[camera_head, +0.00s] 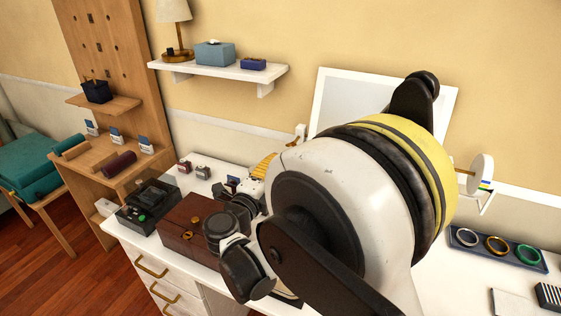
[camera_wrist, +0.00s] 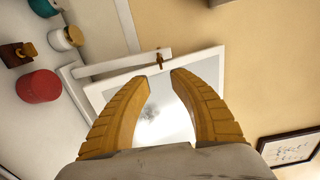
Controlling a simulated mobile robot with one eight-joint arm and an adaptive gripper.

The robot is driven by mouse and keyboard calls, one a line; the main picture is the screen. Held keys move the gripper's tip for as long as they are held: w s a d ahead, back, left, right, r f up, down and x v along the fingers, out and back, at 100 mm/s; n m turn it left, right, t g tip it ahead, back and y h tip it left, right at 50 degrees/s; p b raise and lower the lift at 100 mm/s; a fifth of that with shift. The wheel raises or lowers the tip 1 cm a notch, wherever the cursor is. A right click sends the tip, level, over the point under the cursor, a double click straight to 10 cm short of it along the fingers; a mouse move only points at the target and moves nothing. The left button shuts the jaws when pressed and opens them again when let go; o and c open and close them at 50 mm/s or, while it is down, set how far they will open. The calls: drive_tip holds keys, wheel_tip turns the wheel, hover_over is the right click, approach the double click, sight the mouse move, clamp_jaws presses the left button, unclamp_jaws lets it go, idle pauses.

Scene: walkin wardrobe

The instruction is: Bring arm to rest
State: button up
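My gripper (camera_head: 263,167) has two ribbed yellow-orange fingers, partly hidden behind my arm in the head view. It hangs above the white dresser, in front of the wall and left of the leaning mirror (camera_head: 332,95). In the wrist view, the fingertips of my gripper (camera_wrist: 160,77) stand apart, with nothing held between them. The white-framed mirror (camera_wrist: 166,118) shows behind them there. My large white and black arm link with a yellow band fills the middle of the head view and hides part of the dresser.
The white dresser (camera_head: 440,285) carries a brown wooden box (camera_head: 182,228), a black case (camera_head: 145,207) and a dark tray (camera_head: 515,258) with several bracelets. A wall shelf (camera_head: 215,70) holds a lamp and blue boxes. A red round object (camera_wrist: 38,86) shows in the wrist view.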

drive_tip(key=s+d+r+n+t+y, duration=0.1)
drive_tip(key=d+r+n+y, duration=0.1)
drive_tip(key=r+n+y, duration=0.45)
drive_tip(key=d+r+n+t+y, duration=0.15)
drive_tip(key=r+n+y, duration=0.25)
drive_tip(key=r+n, duration=0.55)
drive_tip(key=s+d+f+n+g+h, duration=0.2)
drive_tip(key=s+d+f+g, duration=0.4)
drive_tip(key=s+d, duration=0.5)
drive_tip(key=s+d+f+n+g+h, duration=0.2)
drive_tip(key=s+d+f+n+g, duration=0.2)
drive_tip(key=s+d+f, duration=0.7)
drive_tip(key=s+g, duration=0.2)
drive_tip(key=s, duration=0.3)
drive_tip(key=shift+w+f, duration=0.1)
